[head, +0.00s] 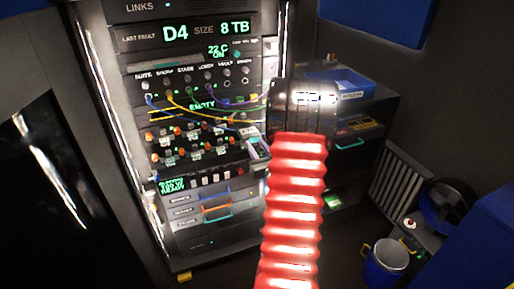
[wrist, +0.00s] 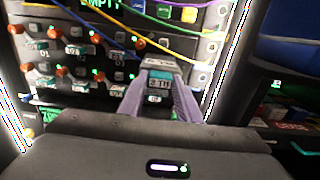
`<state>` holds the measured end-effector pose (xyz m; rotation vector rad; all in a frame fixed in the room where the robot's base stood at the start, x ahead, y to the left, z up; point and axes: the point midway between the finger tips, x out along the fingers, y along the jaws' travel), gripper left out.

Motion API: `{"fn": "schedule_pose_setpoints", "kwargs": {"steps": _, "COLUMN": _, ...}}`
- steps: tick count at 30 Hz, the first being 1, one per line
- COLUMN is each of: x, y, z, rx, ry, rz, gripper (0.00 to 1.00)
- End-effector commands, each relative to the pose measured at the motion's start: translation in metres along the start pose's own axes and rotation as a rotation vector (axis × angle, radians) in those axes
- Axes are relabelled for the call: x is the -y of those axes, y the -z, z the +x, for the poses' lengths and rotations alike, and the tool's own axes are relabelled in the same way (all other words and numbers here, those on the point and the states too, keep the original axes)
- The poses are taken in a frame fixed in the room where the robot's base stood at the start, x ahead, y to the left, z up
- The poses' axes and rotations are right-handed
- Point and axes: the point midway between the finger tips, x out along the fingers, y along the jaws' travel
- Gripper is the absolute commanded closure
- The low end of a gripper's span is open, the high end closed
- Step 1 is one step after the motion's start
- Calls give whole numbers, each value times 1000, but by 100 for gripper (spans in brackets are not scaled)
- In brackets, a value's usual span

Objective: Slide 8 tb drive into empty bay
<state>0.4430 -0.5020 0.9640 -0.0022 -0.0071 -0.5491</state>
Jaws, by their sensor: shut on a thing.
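My gripper (wrist: 160,92) is shut on a drive (wrist: 160,64) with a pale top and a teal label; its small lettering is hard to read. In the wrist view the drive points at the rack, at the right end of the drive rows. I cannot tell whether it touches the rack or has entered a bay. In the head view the drive (head: 249,132) shows just left of my arm, with my gripper (head: 258,150) partly hidden. The drive bays (wrist: 75,50) form two rows with orange knobs and green lights. I cannot make out the empty bay behind the held drive.
The rack display (head: 205,30) reads D4, size 8 TB. Yellow, blue and purple cables (wrist: 150,28) hang across the rack just above the held drive. A dark shelf (head: 360,120) stands right of the rack. A blue bin (head: 385,262) stands at lower right.

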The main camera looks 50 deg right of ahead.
Motion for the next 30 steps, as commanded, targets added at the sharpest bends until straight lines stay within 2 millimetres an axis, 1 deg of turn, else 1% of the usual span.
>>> {"fn": "schedule_pose_setpoints", "kwargs": {"steps": 30, "x": 0, "y": -1, "z": 18, "rx": 2, "ry": 1, "rz": 0, "gripper": 91}}
